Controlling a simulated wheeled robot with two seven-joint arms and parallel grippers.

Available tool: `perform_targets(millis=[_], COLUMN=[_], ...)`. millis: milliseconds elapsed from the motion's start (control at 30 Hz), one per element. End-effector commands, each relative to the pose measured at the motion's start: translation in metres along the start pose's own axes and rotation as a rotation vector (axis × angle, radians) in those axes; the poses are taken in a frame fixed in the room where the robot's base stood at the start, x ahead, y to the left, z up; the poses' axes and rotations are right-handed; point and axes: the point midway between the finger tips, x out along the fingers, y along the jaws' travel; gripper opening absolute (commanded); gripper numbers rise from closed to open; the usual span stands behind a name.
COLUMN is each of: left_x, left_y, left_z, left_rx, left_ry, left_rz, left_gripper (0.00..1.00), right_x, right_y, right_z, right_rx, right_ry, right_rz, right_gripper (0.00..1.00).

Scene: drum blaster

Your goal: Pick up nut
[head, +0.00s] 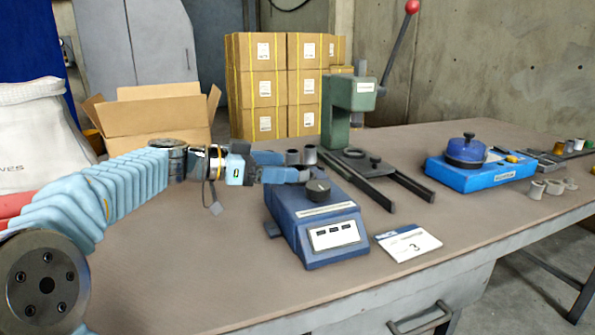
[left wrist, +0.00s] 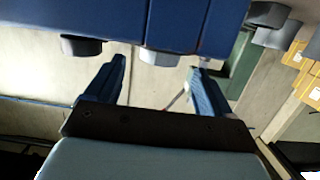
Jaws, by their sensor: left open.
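My left gripper (head: 296,167) reaches in from the left at the back of a blue machine (head: 322,222), with its two blue fingers apart. In the left wrist view the gripper (left wrist: 160,80) is open and empty. A light grey round piece (left wrist: 160,57) shows against the machine's blue body, in line with the gap between the fingertips. A dark round piece (left wrist: 80,45) is left of the fingers. On the machine top is a dark knob-like piece (head: 318,191). I cannot tell which of these is the nut. My right gripper is out of view.
Two dark cylinders (head: 310,155) stand behind the machine, close to the fingers. A green lever press (head: 349,112) stands behind them. A blue box (head: 480,170) and small grey rings (head: 537,189) are farther right. The front left table is clear.

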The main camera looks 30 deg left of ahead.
Motion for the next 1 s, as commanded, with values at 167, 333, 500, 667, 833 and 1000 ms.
perform_targets(millis=[167,333,500,667,833,1000], left_x=[0.026,0.032,0.032,0.032,0.031,0.031], left_y=[-0.001,-0.001,-0.001,-0.001,-0.001,-0.001], left_z=[0.0,0.001,0.001,0.001,0.001,0.001], left_rx=[-0.001,0.0,0.0,0.0,0.0,0.001], left_ry=[-0.001,0.0,0.0,0.0,0.0,0.0], left_rz=[0.001,0.0,0.0,0.0,0.0,0.0], left_gripper=[0.83,0.83,0.75,0.5,0.24,0.1], right_x=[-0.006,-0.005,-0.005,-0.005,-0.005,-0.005], right_y=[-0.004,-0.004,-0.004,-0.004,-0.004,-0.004], right_z=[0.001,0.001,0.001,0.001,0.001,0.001], right_rx=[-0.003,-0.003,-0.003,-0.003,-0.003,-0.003], right_ry=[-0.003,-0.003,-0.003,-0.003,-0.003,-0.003], right_rz=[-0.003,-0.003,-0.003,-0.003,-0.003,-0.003], right_gripper=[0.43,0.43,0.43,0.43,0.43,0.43])
